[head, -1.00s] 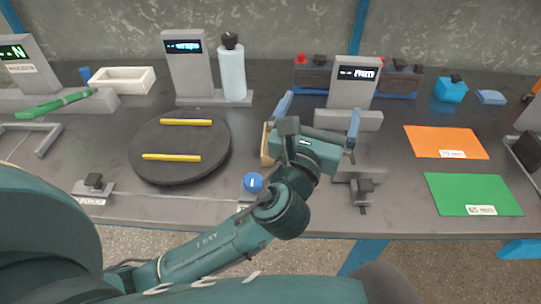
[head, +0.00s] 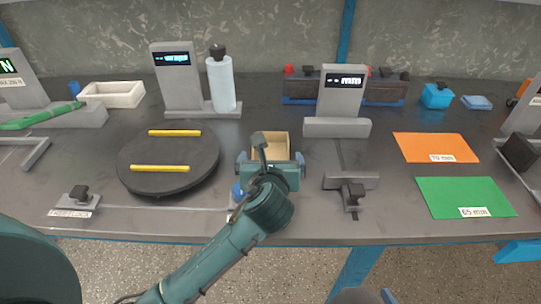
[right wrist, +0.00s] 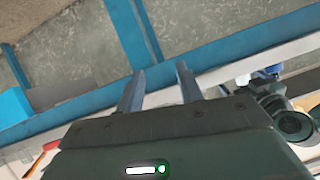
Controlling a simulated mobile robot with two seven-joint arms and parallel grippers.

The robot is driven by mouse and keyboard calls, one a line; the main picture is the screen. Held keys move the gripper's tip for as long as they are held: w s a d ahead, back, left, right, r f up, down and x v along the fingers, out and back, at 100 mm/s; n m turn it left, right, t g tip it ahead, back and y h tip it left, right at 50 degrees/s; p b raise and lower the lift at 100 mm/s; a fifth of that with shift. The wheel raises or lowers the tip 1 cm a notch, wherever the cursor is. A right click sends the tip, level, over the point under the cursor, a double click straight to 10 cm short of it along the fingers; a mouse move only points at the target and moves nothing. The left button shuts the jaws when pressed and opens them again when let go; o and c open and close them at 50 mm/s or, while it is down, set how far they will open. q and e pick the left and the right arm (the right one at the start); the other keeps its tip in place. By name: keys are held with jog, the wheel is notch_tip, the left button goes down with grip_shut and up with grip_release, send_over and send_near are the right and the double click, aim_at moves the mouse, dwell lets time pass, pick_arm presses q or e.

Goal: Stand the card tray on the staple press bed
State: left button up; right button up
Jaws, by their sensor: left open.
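A small tan open-topped tray (head: 269,144), which looks like the card tray, stands near the middle of the table in the head view. My left gripper (head: 270,158) is at its near side, open, with its fingers apart to either side; contact cannot be told. The gripper body hides the tray's near part. No machine is legibly marked as the staple press. A grey machine with an "mm" display (head: 342,98) stands right of the tray. My right gripper (right wrist: 157,88) is open and empty in the right wrist view.
A black turntable (head: 168,180) bearing two yellow bars lies left of the gripper. Orange (head: 435,147) and green (head: 464,197) mats lie right. A white tray (head: 112,103) and a white bottle (head: 221,84) stand at the back left. A grey clamp-like block (head: 351,186) sits near the front edge.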

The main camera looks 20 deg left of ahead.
aim_at(270, 154)
pick_arm(q)
jog(key=b+x, duration=0.1)
jog(key=x, duration=0.3)
jog(key=shift+w+a+f, duration=0.15)
jog(key=shift+w+f, duration=0.15)
jog(key=c, duration=1)
